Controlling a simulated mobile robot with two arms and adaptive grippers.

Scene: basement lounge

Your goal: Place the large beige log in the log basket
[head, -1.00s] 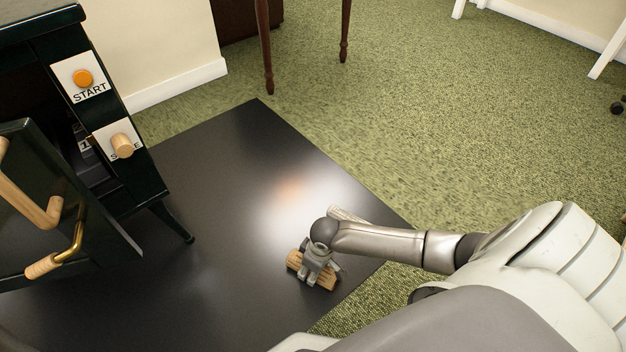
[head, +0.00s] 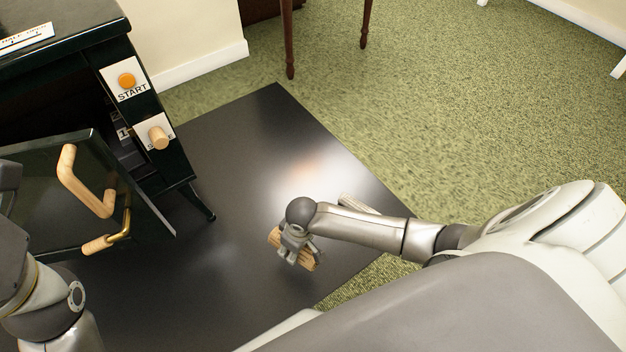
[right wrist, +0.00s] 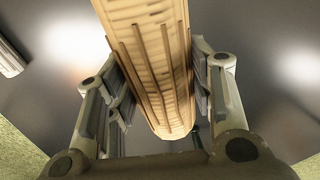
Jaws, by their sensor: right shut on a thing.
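The beige log (head: 307,260) is in my right gripper (head: 292,252), over the dark mat at the lower middle of the head view. In the right wrist view the log (right wrist: 150,55) fills the top middle, ribbed and pale. The fingers of my right gripper (right wrist: 160,100) are shut on its two sides. Whether it is clear of the mat is hard to tell. My left arm shows at the lower left of the head view, but its gripper is not visible. No log basket is in view.
A black stove (head: 60,70) with a START button and a knob stands at left, its wooden-handled door (head: 110,195) open over the dark mat (head: 240,150). A pale, log-like piece (head: 358,204) lies behind my right forearm. Thin table legs (head: 288,40) stand beyond; green carpet is free at right.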

